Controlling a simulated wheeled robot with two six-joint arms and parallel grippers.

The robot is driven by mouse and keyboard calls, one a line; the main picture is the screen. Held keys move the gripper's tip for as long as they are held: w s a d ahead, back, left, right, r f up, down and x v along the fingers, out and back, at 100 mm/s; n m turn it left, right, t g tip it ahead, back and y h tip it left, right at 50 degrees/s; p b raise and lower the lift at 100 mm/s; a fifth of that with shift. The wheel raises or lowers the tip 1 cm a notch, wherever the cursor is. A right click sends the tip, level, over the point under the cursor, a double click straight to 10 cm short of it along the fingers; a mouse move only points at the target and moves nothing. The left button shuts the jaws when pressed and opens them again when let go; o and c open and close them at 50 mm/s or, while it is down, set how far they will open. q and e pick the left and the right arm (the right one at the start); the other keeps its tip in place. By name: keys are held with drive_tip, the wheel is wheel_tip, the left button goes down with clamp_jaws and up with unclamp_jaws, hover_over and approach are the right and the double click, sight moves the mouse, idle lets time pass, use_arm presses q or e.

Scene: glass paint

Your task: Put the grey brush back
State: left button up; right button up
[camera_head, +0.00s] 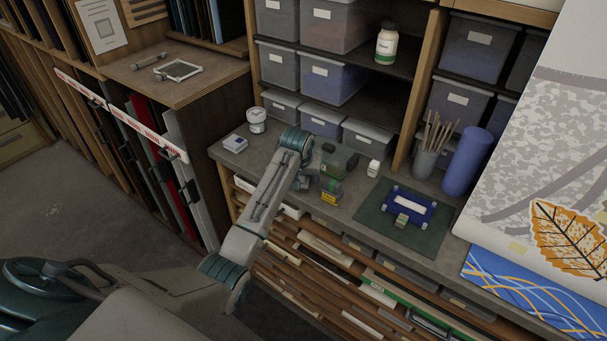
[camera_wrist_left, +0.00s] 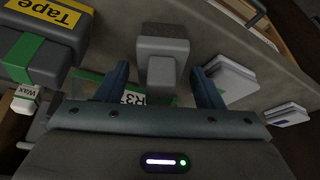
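A blocky grey object (camera_wrist_left: 162,55) that looks like the grey brush is in the left wrist view, lying between my left fingers. My left gripper (camera_wrist_left: 163,85) is open, with a gap on each side of it. In the head view my left arm reaches over the workbench, and my left gripper (camera_head: 305,178) is low, beside the tape box (camera_head: 330,190). There the arm hides most of the grey object. A grey cup (camera_head: 425,163) holding several thin brushes stands at the back right of the bench. My right gripper is not in view.
A box with a yellow Tape label (camera_wrist_left: 45,20) and a small Wax container (camera_wrist_left: 25,100) are close to the left finger. White boxes (camera_wrist_left: 232,78) lie to the right. A dark green mat (camera_head: 375,215) holds a blue frame (camera_head: 405,200); a blue cylinder (camera_head: 467,163) stands behind.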

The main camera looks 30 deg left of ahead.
use_arm(q)
drive_tip(key=shift+r, duration=0.1)
drive_tip(key=shift+r, duration=0.25)
drive_tip(key=b+v, duration=0.5)
drive_tip(key=v, duration=0.6)
drive_tip(key=shift+r, duration=0.3)
